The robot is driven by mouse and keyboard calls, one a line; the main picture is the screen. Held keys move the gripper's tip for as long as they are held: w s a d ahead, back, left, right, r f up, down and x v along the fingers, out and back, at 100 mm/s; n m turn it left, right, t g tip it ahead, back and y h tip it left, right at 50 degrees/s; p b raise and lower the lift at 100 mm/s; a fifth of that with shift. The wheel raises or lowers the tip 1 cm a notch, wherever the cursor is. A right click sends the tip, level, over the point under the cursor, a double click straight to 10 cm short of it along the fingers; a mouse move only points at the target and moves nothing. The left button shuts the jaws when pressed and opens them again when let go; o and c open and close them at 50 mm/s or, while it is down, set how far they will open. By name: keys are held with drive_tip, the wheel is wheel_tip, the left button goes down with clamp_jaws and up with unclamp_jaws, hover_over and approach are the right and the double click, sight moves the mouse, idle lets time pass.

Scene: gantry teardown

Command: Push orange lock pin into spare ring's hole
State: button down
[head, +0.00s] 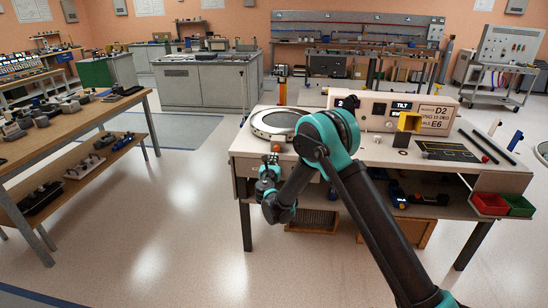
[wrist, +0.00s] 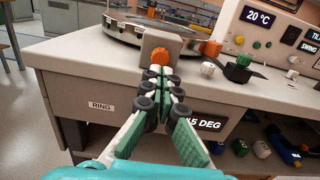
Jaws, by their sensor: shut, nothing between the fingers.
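The orange lock pin (wrist: 159,56) shows as a rounded orange head at the face of a grey block on the near rim of the round ring (wrist: 118,30). Its shaft is not visible, and I cannot tell how deep it sits. In the head view the pin (head: 276,148) is a small orange dot at the bench's front edge, below the ring (head: 258,132). My gripper (wrist: 161,76) is shut and empty, its fingertips just in front of and below the pin head. Whether they touch it is unclear. The ring's hole is hidden. My gripper (head: 270,162) also shows in the head view.
The bench (head: 240,146) carries a display console (head: 375,110) behind and right of the ring. An orange knob (wrist: 211,48), a white knob (wrist: 207,69) and a green-topped piece (wrist: 243,60) stand right of the block. Floor left of the bench is clear.

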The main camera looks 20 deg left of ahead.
drive_tip(key=v, duration=0.9)
drive_tip(key=w+d+r+m+g+h, duration=0.25)
drive_tip(key=d+m, duration=0.35)
drive_tip(key=d, duration=0.5)
drive_tip(key=w+d+r+m+g+h, duration=0.1)
drive_tip(key=w+d+r+m+h, duration=0.3)
drive_tip(key=d, duration=0.8)
drive_tip(key=s+d+m+g, duration=0.25)
drive_tip(key=d+m, duration=0.25)
drive_tip(key=d, duration=0.4)
drive_tip(key=s+d+m+g, duration=0.1)
drive_tip(key=s+d+m, duration=0.2)
drive_tip(key=d+m, duration=0.35)
drive_tip(key=s+d+f+m+g, duration=0.35)
drive_tip(key=s+d+m, duration=0.55)
drive_tip(key=s+d, duration=0.6)
drive_tip(key=s+d+f+m+g+y, duration=0.1)
drive_tip(key=s+f+m+g+y, duration=0.1)
drive_tip(key=s+m, duration=0.6)
drive_tip(key=s+f+g, duration=0.1)
drive_tip(key=s, duration=0.5)
drive_tip(key=shift+s+d+f, duration=0.25)
drive_tip(key=shift+s+d, duration=0.1)
